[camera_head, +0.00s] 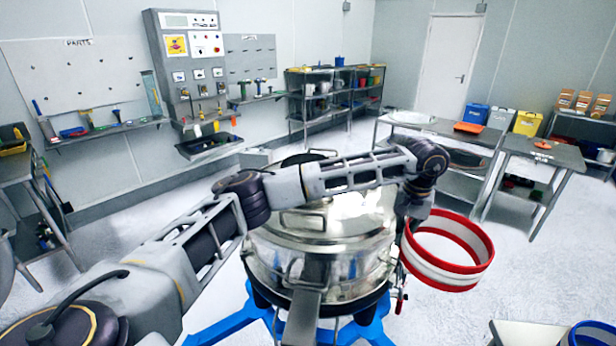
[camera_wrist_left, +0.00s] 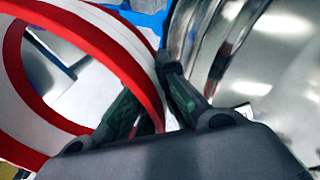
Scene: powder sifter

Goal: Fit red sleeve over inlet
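The red sleeve (camera_head: 447,252), a red-and-white striped open ring, is held in the air at the right side of the shiny metal sifter (camera_head: 318,268). My left arm reaches across above the sifter lid, and my left gripper (camera_head: 402,268) is at the sleeve's left edge. In the left wrist view, the fingers (camera_wrist_left: 158,95) pinch the wall of the sleeve (camera_wrist_left: 100,35), with the sifter's metal side (camera_wrist_left: 262,70) close on the right. I cannot make out the inlet; my arm covers part of the lid. My right gripper is not in view.
The sifter stands on a blue frame (camera_head: 225,322). A blue ring (camera_head: 592,335) is at the bottom right corner, beside a light table edge (camera_head: 525,332). Metal tables (camera_head: 545,152) stand at the back right. The floor right of the sleeve is clear.

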